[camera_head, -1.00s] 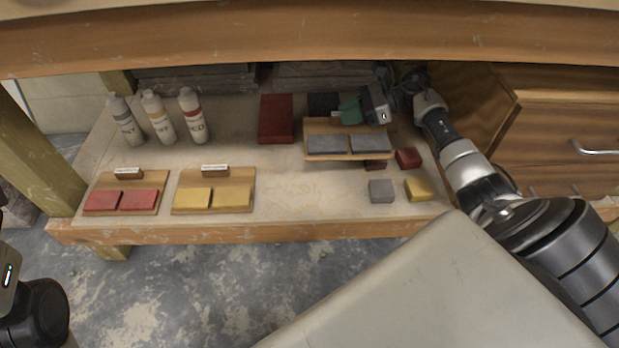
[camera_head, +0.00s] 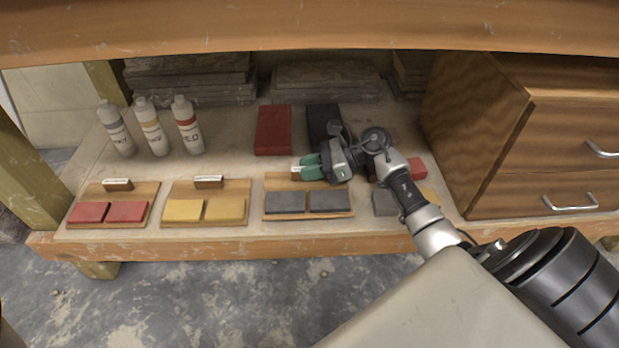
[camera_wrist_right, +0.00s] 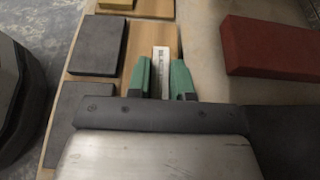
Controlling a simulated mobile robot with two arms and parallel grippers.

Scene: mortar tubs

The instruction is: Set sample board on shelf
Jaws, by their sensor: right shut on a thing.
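The sample board (camera_head: 308,215) with two grey tiles sits at the front of the low shelf (camera_head: 270,241), to the right of the board with yellow tiles. My right gripper (camera_head: 308,168) is at the back of this board, with its green fingers around the small block that carries the white label. In the right wrist view, the green fingers (camera_wrist_right: 168,80) stand either side of the label (camera_wrist_right: 160,66), and the grey tiles (camera_wrist_right: 97,50) lie beside it. The board appears flat on the shelf. My left gripper is out of view.
Boards with red tiles (camera_head: 108,212) and yellow tiles (camera_head: 204,210) stand in line to the left. Several bottles (camera_head: 151,127) are behind them. A red block (camera_head: 273,130) and dark block (camera_head: 322,124) lie behind; small loose blocks (camera_head: 384,203) and a drawer cabinet (camera_head: 545,130) are right.

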